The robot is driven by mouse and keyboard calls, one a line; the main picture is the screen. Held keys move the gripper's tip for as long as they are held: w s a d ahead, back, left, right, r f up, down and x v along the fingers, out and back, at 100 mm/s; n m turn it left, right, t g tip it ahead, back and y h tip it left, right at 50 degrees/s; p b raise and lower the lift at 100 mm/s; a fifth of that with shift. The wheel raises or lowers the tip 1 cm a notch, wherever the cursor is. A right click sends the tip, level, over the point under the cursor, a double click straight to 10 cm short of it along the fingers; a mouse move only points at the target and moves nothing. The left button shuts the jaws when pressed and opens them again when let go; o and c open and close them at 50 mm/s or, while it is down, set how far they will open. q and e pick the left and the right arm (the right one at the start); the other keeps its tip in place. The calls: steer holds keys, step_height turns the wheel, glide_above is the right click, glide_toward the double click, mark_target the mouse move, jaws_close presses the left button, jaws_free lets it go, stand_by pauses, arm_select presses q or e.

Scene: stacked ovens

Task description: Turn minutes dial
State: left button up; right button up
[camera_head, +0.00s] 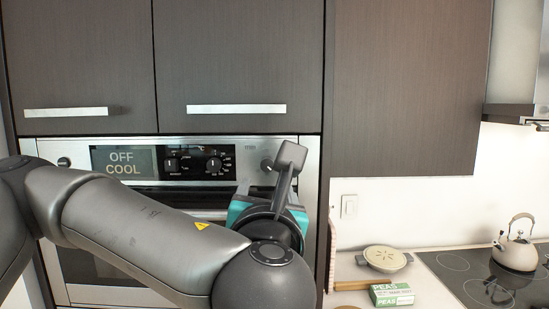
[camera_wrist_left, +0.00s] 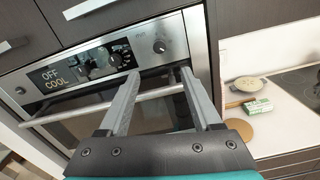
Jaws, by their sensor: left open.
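The oven's control panel shows a display (camera_head: 124,162) reading "OFF COOL" and two black knobs, the left one (camera_head: 172,164) and the right one (camera_head: 213,164). A separate round dial (camera_head: 266,164) sits at the panel's right end, with small print above it that I cannot read surely. In the left wrist view this dial (camera_wrist_left: 160,46) is clear, just beyond the fingertips. My left gripper (camera_head: 287,160) is in front of the panel's right end. In the wrist view the gripper (camera_wrist_left: 159,74) is open and empty, its fingers apart.
The oven door's bar handle (camera_wrist_left: 75,112) runs below the panel and passes behind my fingers. Dark cabinets (camera_head: 235,60) with bar handles are above. To the right are a counter with a covered dish (camera_head: 384,259), a green peas box (camera_head: 391,294) and a kettle (camera_head: 516,250).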

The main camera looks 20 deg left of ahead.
mark_target(267, 165)
arm_select(q)
steer(key=p+x, duration=0.4)
steer(key=x, duration=0.9)
steer(key=shift+w+a+r, duration=0.1)
steer(key=shift+w+a, duration=0.05)
steer(key=shift+p+x, duration=0.4)
steer(key=shift+x, duration=0.45)
steer(key=shift+c, duration=0.4)
jaws_close()
